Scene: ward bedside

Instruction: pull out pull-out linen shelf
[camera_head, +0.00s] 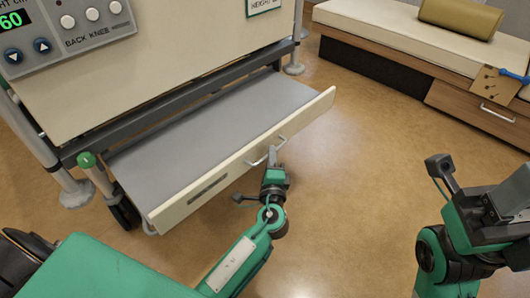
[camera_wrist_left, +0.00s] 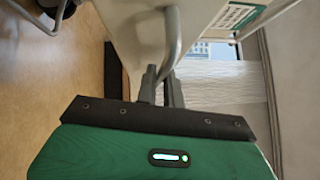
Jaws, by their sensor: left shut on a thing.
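The pull-out linen shelf (camera_head: 215,125) is a grey board with a cream front panel, under the foot end of the bed. It stands out from the bed frame in the head view. A metal bar handle (camera_head: 266,156) is on its front. My left gripper (camera_head: 275,160) is at the handle and shut on it. In the left wrist view the fingers (camera_wrist_left: 162,88) close around the curved handle bar (camera_wrist_left: 172,40). My right gripper (camera_head: 440,165) is at the right of the head view, away from the shelf; its jaw gap cannot be made out.
The bed's end panel with a control box (camera_head: 80,22) rises behind the shelf. A caster wheel (camera_head: 124,210) and a green-capped lever (camera_head: 88,160) are at its left. A bench with a drawer (camera_head: 480,108) stands at the back right. The floor (camera_head: 350,130) between is clear.

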